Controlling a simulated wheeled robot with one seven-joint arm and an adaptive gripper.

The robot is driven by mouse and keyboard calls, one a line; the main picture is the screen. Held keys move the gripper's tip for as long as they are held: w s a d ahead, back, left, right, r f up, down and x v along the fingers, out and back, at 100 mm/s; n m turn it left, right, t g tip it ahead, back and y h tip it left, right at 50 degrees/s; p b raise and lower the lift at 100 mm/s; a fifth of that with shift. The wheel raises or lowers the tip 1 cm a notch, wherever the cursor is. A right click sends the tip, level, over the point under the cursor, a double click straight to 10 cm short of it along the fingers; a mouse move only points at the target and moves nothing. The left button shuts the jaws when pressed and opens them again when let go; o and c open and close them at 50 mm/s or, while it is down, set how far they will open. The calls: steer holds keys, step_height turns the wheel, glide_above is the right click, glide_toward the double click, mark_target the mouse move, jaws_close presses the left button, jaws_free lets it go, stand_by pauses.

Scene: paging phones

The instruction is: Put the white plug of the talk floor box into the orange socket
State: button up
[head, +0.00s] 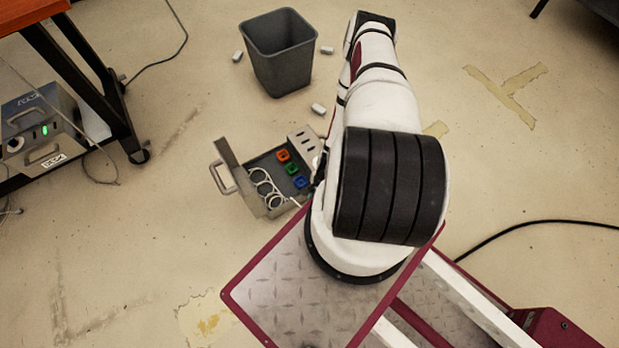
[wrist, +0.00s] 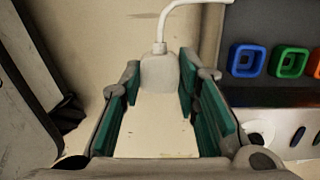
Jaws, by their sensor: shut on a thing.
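My gripper (wrist: 160,82) is shut on the white plug (wrist: 159,72), its teal pads on either side. A white cable (wrist: 180,4) runs up from the plug. The open floor box (head: 256,163) is on the floor left of my arm in the head view. Its orange socket (head: 283,155) is in a row with the green socket (head: 292,169) and blue socket (head: 301,182). In the wrist view the sockets are right of the plug; the orange one (wrist: 317,64) is cut by the right edge. The plug is apart from them. My arm hides the gripper in the head view.
The box's raised lid (head: 238,172) stands on its left side, and white cable loops (head: 263,187) lie inside. A grey bin (head: 279,55) and small white blocks (head: 318,109) are behind. A desk (head: 62,50) with a device (head: 42,125) is at left.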

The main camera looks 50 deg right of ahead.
steer(key=s+r+p, duration=0.1)
steer(key=s+a+r+p, duration=0.1)
steer(key=s+r, duration=0.1)
steer(key=shift+p, duration=0.3)
steer(key=w+d+b, duration=0.3)
steer(key=w+b, duration=0.1)
steer(key=w, duration=0.7)
steer(key=shift+w+d+b, duration=0.25)
steer(key=shift+b, duration=0.1)
steer(key=shift+w, duration=0.1)
steer(key=w+d+b, duration=0.3)
steer(key=w+b, duration=0.3)
steer(key=w, duration=0.5)
steer(key=shift+w+d+b, duration=0.15)
steer(key=shift+d+b, duration=0.1)
steer(key=shift+b, duration=0.1)
